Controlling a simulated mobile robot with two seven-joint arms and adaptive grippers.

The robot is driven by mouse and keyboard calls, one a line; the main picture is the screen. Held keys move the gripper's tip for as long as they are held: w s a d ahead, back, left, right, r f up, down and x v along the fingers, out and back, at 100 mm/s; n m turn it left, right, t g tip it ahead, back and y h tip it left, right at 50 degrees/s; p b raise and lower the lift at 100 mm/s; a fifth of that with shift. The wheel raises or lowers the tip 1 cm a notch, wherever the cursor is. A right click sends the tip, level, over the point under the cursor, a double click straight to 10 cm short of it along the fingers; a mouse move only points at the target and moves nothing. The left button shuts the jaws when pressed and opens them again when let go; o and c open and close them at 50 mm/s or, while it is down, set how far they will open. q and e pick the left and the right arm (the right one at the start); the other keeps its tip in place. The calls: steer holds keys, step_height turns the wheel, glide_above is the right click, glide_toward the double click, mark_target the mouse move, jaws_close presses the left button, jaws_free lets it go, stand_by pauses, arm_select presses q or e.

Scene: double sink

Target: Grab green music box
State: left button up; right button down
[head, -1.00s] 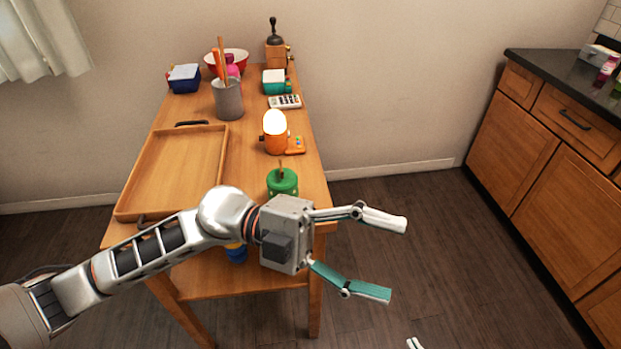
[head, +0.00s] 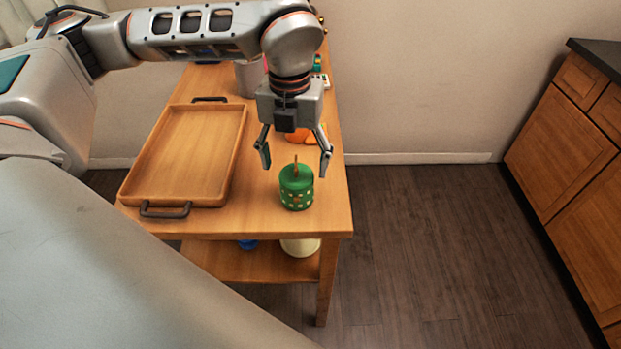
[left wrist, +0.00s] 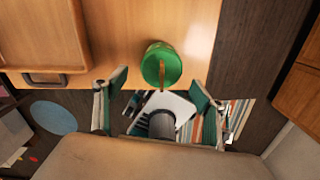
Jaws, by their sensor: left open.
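The green music box (head: 296,188) is a round green cylinder with a light pattern on its side and a small upright piece on top. It stands upright near the front right edge of the wooden table. My left gripper (head: 295,165) is open and empty, with its fingers pointing down above and behind the box in the head view. In the left wrist view the green music box (left wrist: 161,66) lies ahead between the open fingers of the left gripper (left wrist: 160,88), apart from them. My right gripper is not in view.
A wooden tray (head: 240,150) with dark handles lies left of the box on the table (head: 330,200). An orange object (head: 297,135) stands behind the gripper. A grey cup (head: 246,80) is farther back. A cream object (head: 300,247) sits on the lower shelf.

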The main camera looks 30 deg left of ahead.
mark_target(297, 186)
arm_select(q)
steer(key=shift+w+f, duration=0.2)
steer(key=shift+f, duration=0.45)
steer(key=shift+w+f, duration=0.15)
steer(key=shift+f, duration=0.45)
steer(key=shift+s+f, duration=0.15)
steer(key=shift+f, duration=0.15)
step_height(297, 186, down, 5)
steer(key=shift+r+p, duration=0.1)
steer(key=shift+p, duration=0.25)
steer(key=c, duration=1.3)
